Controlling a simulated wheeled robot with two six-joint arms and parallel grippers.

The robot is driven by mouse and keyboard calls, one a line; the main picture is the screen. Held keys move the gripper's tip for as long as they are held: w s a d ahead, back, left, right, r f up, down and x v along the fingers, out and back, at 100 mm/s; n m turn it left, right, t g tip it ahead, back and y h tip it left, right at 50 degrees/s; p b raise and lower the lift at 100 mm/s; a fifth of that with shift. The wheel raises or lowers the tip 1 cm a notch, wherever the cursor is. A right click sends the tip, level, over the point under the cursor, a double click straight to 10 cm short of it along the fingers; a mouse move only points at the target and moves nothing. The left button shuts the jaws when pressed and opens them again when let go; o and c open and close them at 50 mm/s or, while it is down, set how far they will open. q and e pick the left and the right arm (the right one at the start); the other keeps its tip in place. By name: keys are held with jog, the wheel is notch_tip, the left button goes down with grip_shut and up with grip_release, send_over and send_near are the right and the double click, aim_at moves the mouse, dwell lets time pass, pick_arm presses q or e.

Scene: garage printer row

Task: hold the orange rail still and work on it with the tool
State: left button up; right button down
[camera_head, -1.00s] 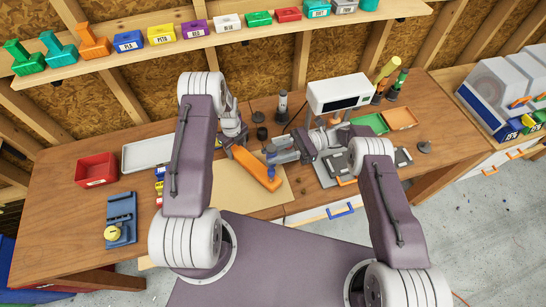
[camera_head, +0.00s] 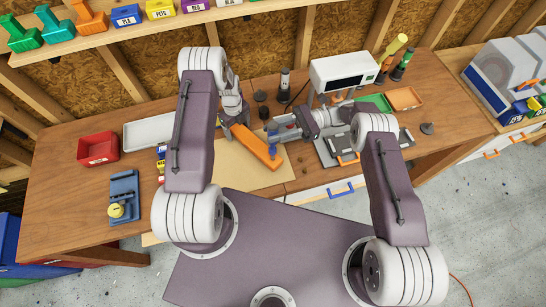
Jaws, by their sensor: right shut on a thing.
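The orange rail (camera_head: 255,147) lies slantwise over the tan board on the workbench, its near end toward the lower right. My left gripper (camera_head: 234,121) is at the rail's far left end; its fingers are small and partly hidden, so I cannot tell whether they grip it. My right gripper (camera_head: 300,124) comes in from the right and is shut on a blue-grey tool (camera_head: 283,135). The tool's blue end is beside or over the rail's near right part; I cannot tell whether they touch.
A red bin (camera_head: 98,149), a white tray (camera_head: 150,132) and a blue fixture (camera_head: 124,193) are on the left. A white box with a display (camera_head: 344,72) stands behind my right gripper. A grey plate (camera_head: 338,147) lies right of the tan board (camera_head: 240,179).

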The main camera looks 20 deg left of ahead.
pick_arm(q)
jog(key=shift+r, duration=0.1)
notch_tip(320, 180, up, 12)
dwell(0.5)
dwell(0.4)
